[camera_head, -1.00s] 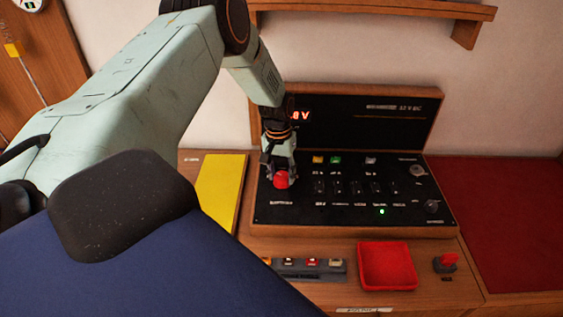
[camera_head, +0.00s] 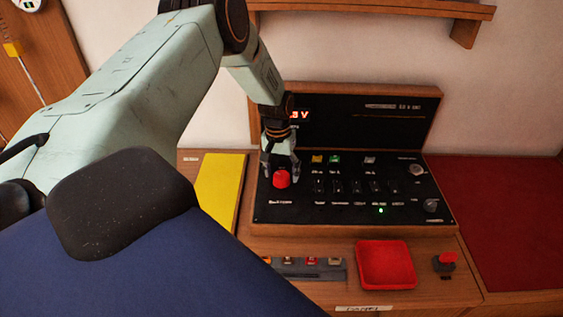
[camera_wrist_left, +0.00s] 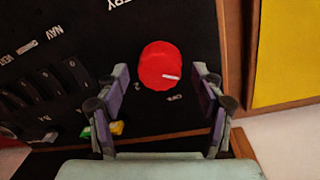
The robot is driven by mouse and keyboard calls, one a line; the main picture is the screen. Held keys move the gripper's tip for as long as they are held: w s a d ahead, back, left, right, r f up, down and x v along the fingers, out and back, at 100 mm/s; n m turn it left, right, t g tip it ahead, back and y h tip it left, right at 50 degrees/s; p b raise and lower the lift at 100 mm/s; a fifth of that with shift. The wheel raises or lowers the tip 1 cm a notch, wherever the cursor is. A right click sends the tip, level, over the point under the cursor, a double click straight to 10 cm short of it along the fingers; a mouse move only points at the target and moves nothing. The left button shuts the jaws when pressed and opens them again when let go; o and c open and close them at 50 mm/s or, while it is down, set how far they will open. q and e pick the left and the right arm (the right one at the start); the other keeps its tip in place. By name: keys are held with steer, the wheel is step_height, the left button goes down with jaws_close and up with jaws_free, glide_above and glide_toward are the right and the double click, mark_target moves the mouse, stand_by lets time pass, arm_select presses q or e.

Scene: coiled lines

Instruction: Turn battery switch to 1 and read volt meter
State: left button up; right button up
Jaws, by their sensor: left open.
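The red battery switch knob (camera_head: 282,180) sits at the left of the black panel (camera_head: 290,215). In the left wrist view the knob (camera_wrist_left: 158,62) has a white mark towards its lower right, with "OFF" and "2" printed beside it; I cannot make out a "1". My left gripper (camera_head: 281,176) is open, one finger on each side of the knob. In the wrist view gaps show between the fingers (camera_wrist_left: 160,85) and the knob. The volt meter display (camera_head: 299,115) is lit red; its left part is hidden by my arm, leaving about ".8 V" visible.
Small switches (camera_head: 340,187) and two grey knobs (camera_head: 417,170) are on the panel; a green light (camera_head: 381,211) is lit. A shelf (camera_head: 380,10) hangs above.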

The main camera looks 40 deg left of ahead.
mark_target(279, 174)
arm_select(q)
step_height(279, 174, up, 12)
steer(key=shift+s+a, duration=0.15)
steer(key=shift+a, duration=0.15)
steer(key=shift+d+f, duration=0.1)
stand_by(0.8)
